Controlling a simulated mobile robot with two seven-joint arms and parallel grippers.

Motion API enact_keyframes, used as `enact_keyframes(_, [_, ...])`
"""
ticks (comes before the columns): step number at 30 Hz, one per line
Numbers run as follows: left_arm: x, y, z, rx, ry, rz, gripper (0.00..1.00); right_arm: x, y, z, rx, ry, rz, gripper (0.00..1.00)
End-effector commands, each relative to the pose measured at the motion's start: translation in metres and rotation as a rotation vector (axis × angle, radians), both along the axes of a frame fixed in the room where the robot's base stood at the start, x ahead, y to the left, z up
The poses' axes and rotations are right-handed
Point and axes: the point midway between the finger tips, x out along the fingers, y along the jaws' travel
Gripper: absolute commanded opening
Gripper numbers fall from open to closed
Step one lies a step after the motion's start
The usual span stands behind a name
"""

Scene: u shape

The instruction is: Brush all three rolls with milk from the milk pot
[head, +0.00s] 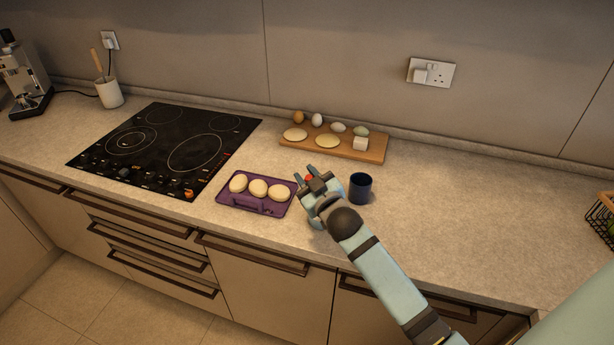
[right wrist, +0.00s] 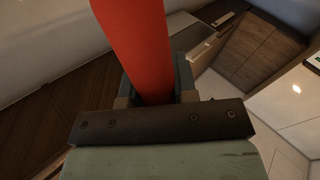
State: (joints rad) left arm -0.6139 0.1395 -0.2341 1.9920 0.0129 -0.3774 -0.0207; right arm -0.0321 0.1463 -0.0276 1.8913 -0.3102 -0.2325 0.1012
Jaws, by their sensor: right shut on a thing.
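Three pale rolls, the left roll (head: 238,183), the middle roll (head: 258,188) and the right roll (head: 279,193), sit in a row on a purple tray (head: 224,198). A dark blue pot (head: 360,187) stands upright on the counter to the right of the tray; its contents cannot be made out. My right gripper (head: 309,183) is between the tray and the pot, shut on a red handle (right wrist: 135,45). Only a small red bit shows in the head view; the brush's bristle end is hidden. My left gripper is not in view.
A wooden board (head: 345,152) with eggs, flat rounds and a white cube lies behind the pot. A black hob (head: 165,145) is left of the tray. A wire basket (head: 602,222) stands at the far right.

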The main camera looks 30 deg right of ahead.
Motion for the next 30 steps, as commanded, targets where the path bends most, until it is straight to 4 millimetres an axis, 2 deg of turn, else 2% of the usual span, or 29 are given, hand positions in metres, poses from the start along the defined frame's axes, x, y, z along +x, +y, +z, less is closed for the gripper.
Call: enact_keyframes(30, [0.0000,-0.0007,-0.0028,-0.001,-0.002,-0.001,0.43,-0.0001,0.0000,-0.0082,0.000,0.001,0.000,0.03])
